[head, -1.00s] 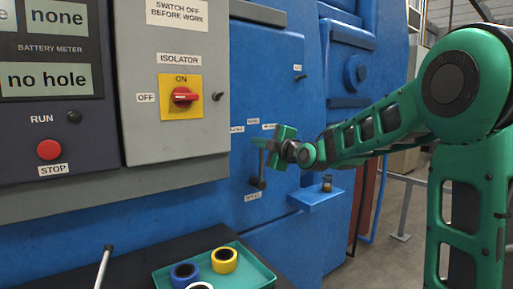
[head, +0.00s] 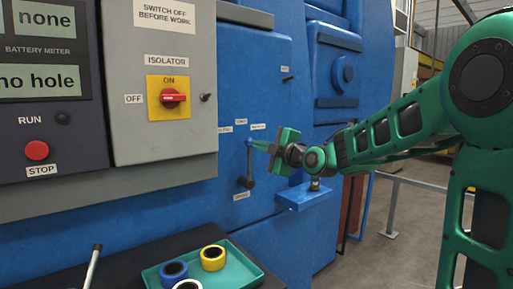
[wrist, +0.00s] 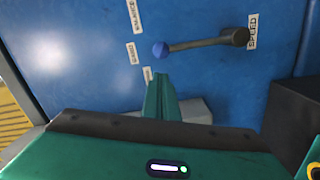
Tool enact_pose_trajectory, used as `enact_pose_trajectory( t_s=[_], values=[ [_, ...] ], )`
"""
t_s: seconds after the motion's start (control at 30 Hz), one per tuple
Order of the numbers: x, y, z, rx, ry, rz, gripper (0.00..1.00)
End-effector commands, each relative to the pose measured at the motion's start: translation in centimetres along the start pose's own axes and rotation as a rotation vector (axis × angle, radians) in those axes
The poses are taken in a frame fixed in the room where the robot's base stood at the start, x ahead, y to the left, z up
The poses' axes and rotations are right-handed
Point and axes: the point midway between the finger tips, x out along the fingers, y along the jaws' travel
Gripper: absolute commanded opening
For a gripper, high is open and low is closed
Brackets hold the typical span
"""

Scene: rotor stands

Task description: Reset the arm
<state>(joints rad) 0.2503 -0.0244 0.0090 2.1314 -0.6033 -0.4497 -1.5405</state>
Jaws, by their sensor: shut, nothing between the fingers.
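My gripper (head: 262,146) is shut and empty at the end of my green arm, in front of the blue machine wall. In the wrist view its closed fingers (wrist: 162,92) point at the wall. A dark lever (head: 246,170) with a blue knob stands roughly upright on the wall, its pivot at the bottom by the SPEED label. In the wrist view the lever (wrist: 205,42) lies beyond the fingertips, with a visible gap between them and the knob (wrist: 161,49).
A small blue shelf (head: 305,199) with a small dark item juts out below my gripper. A teal tray (head: 247,262) with tape-like rings sits front left. Open floor (head: 400,255) lies right.

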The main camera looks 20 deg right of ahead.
Motion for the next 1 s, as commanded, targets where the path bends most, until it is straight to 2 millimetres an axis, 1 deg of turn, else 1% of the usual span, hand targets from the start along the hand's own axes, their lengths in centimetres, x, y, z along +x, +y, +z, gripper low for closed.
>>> enact_pose_trajectory(
  t_s=[0.13, 0.37, 0.47, 0.57, 0.67, 0.7, 0.77, 0.8, 0.87, 0.9, 0.97, 1.0],
  values=[
    [-1.2, -0.1, -0.1, 0.000, 0.004, -0.001, 0.00],
    [-1.9, -0.1, 0.2, 0.004, -0.002, -0.006, 0.00],
    [-2.6, -1.2, 1.0, 0.042, -0.032, -0.049, 0.00],
    [-4.6, -3.7, 2.8, 0.140, -0.113, -0.146, 0.00],
    [-8.3, -7.3, 5.7, 0.300, -0.258, -0.269, 0.00],
    [-10.1, -8.8, 6.8, 0.371, -0.326, -0.314, 0.00],
    [-13.1, -11.0, 8.4, 0.481, -0.435, -0.372, 0.00],
    [-15.1, -12.4, 9.3, 0.554, -0.509, -0.405, 0.00],
    [-18.3, -14.4, 10.5, 0.664, -0.624, -0.442, 0.00],
    [-20.5, -15.5, 11.2, 0.737, -0.702, -0.460, 0.00],
    [-23.9, -17.3, 11.9, 0.848, -0.824, -0.481, 0.00],
    [-26.3, -18.5, 12.3, 0.922, -0.907, -0.490, 0.00]
  ],
)
